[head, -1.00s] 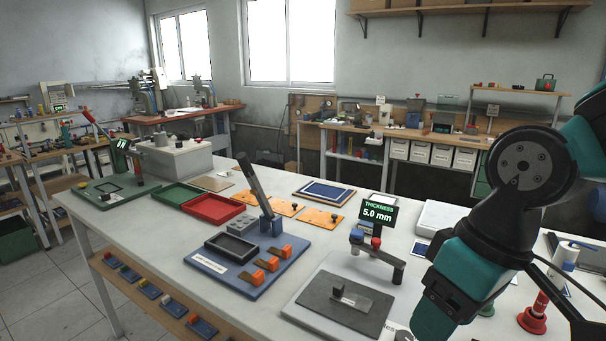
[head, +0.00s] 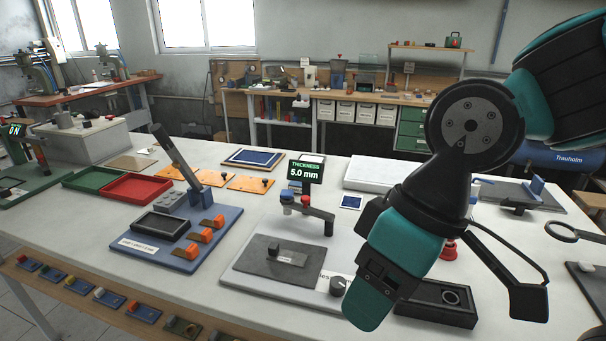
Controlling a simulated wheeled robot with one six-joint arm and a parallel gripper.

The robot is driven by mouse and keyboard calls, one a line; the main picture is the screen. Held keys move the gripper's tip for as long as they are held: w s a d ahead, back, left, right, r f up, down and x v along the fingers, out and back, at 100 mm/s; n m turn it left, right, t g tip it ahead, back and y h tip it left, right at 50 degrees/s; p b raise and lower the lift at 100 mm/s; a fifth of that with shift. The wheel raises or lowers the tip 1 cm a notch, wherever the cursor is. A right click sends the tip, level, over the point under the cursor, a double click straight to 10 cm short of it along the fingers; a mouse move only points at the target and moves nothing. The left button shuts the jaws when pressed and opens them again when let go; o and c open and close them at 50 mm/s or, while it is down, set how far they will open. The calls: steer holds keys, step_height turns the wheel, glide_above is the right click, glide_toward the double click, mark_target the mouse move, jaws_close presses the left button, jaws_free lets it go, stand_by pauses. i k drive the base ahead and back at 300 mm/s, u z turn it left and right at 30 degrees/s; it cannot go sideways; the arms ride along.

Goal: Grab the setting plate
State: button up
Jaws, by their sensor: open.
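No label that I can read names the setting plate. A small metal plate with a dark knob (head: 290,257) lies on a dark grey pad (head: 252,262) on the pale base of the thickness gauge (head: 240,284). The gauge's arm (head: 312,209) stands behind it, and its display (head: 305,171) reads 5.0 mm. Orange plates with dark knobs (head: 250,183) lie farther back on the table. My arm hangs at the right, in front of the table, and covers part of the gauge base's right side.
A blue fixture board (head: 181,262) with orange blocks and an upright lever stands left of the gauge. Red (head: 135,187) and green (head: 95,179) trays lie behind it. A black tray (head: 437,313) and a red-handled piece (head: 448,249) are close to my arm.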

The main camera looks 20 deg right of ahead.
mark_target(275, 254)
steer(key=u, duration=2.3)
steer(key=i, duration=1.6)
steer(key=z, duration=2.85)
